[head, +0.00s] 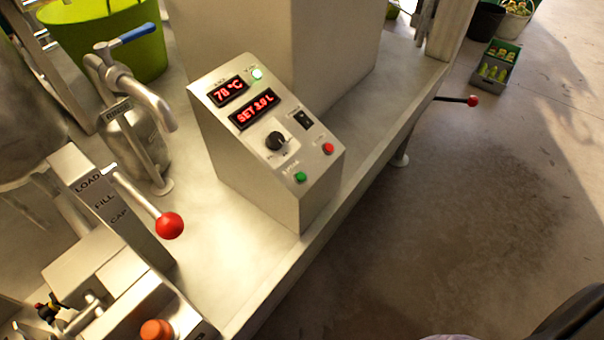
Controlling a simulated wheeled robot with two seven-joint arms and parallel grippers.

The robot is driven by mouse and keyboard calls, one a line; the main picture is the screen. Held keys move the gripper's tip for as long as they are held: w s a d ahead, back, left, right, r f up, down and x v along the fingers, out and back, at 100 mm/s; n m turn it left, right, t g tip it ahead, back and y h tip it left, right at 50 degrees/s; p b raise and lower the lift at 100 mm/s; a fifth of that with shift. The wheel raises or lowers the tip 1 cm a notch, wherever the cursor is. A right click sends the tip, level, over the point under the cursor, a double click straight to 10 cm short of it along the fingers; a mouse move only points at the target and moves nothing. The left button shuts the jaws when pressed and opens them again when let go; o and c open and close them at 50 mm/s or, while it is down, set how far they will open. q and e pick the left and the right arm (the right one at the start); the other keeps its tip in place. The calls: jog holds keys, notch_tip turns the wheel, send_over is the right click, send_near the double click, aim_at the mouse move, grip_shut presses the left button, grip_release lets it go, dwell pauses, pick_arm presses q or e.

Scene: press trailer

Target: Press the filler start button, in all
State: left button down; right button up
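A metal control box (262,170) with a sloped face stands on the steel bench in the middle of the head view. A green button (300,176) sits low on its face, and its small label is too blurred to read. A red button (327,148) is up and right of the green one. Neither gripper is in view, and nothing covers the buttons.
A red-knobbed lever (169,225) stands by a LOAD/FILL/CAP panel (104,200) at left. An orange-red button (157,330) is at the bottom left. A blue-handled tap (125,80) and green tub (105,35) stand behind. A red-tipped rod (472,101) juts out right of the bench.

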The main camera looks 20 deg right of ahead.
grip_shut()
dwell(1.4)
